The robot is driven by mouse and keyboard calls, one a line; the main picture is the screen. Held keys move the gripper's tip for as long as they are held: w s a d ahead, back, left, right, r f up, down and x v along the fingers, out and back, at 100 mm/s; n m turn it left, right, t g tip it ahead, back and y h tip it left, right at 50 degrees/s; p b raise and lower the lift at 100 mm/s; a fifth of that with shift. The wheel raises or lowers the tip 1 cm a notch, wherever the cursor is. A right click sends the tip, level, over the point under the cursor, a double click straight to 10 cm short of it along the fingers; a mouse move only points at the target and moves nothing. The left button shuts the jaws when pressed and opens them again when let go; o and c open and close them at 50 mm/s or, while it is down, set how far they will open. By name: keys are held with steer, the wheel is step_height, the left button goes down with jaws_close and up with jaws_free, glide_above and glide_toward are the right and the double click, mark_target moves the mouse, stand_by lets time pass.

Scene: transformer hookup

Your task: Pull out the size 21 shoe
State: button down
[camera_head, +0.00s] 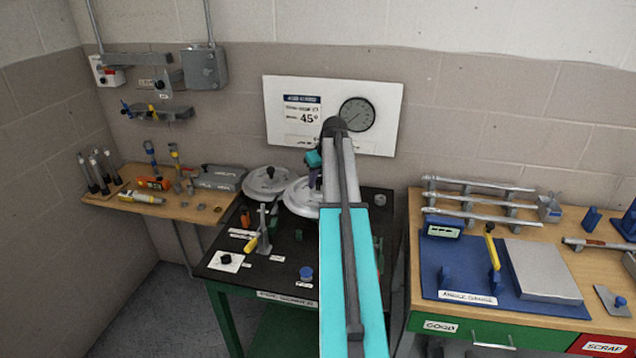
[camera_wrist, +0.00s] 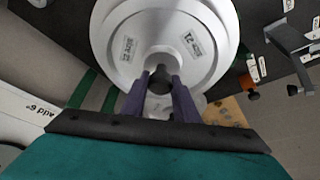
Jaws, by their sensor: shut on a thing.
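A round pale-grey shoe (camera_wrist: 150,22) fills the top middle of the wrist view. Its two small labels appear to read size 21. My gripper (camera_wrist: 161,78) has its purple fingers closed on a dark round knob at the near edge of the shoe's hub. In the head view the shoe (camera_head: 299,198) lies at the back of the dark bench top, partly hidden by my arm. My gripper shows there only in part, above the shoe. Whether the shoe is seated or lifted cannot be told.
Another round grey disc (camera_head: 267,181) with a dark knob sits just left of the shoe. Small tools and a blue knob (camera_head: 306,273) are on the dark bench (camera_head: 225,248). A wooden shelf (camera_head: 190,212) is at left. A right-hand bench holds a blue mat (camera_head: 460,283).

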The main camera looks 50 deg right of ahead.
steer(key=shift+r+p, duration=0.3)
steer(key=shift+r, duration=0.6)
